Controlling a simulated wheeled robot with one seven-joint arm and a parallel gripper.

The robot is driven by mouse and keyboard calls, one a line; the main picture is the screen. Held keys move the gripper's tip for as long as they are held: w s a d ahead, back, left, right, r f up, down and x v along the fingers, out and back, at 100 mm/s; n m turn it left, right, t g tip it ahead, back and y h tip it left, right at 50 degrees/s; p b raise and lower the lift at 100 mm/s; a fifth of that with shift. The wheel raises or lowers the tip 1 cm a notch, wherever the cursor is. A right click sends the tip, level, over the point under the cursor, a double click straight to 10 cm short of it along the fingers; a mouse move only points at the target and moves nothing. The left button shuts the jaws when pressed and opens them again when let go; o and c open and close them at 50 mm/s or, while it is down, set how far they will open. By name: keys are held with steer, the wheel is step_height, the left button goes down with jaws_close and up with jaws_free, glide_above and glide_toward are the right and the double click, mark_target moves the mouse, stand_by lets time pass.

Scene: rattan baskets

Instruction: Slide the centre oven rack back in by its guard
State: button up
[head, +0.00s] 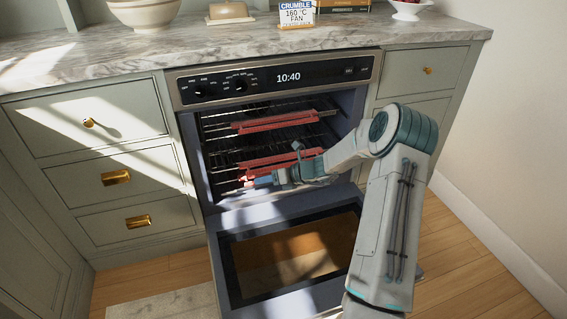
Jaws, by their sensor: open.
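The oven (187,127) stands with its door (228,262) folded down. Inside are wire racks with red guards on their front edges. An upper guard (285,121) sits high in the cavity. Lower down, a red guard (280,158) shows at mid-height, with more red just below it, partly behind my arm; I cannot tell whether that is a separate guard. My gripper (248,182) is open at the left front of this lower red, very near it. Contact cannot be made out. My wrist hides the right part of the lower rack area.
The open door lies below my forearm. Drawers with brass handles (115,178) flank the oven at left, and cabinets at right. The marble counter (120,58) above holds a bowl (143,14), a butter dish (229,12) and a recipe sign (296,14).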

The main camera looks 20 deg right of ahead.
steer(key=w+d+f+m+t, duration=0.3)
steer(key=w+d+m+t, duration=0.1)
steer(key=d+m, duration=0.3)
steer(key=m+t+h, duration=0.4)
steer(key=m, duration=0.7)
glide_toward(286, 166)
steer(key=b+x, duration=0.1)
steer(key=x, duration=0.2)
steer(key=b+x, duration=0.1)
steer(key=x, duration=0.3)
steer(key=b+x, duration=0.1)
steer(key=x, duration=0.2)
steer(key=shift+w+d+f, duration=0.25)
steer(key=shift+w+f, duration=0.15)
steer(key=shift+w, duration=0.1)
steer(key=shift+b+x, duration=0.4)
steer(key=shift+x, duration=0.45)
jaws_close()
steer(key=shift+d+r, duration=0.1)
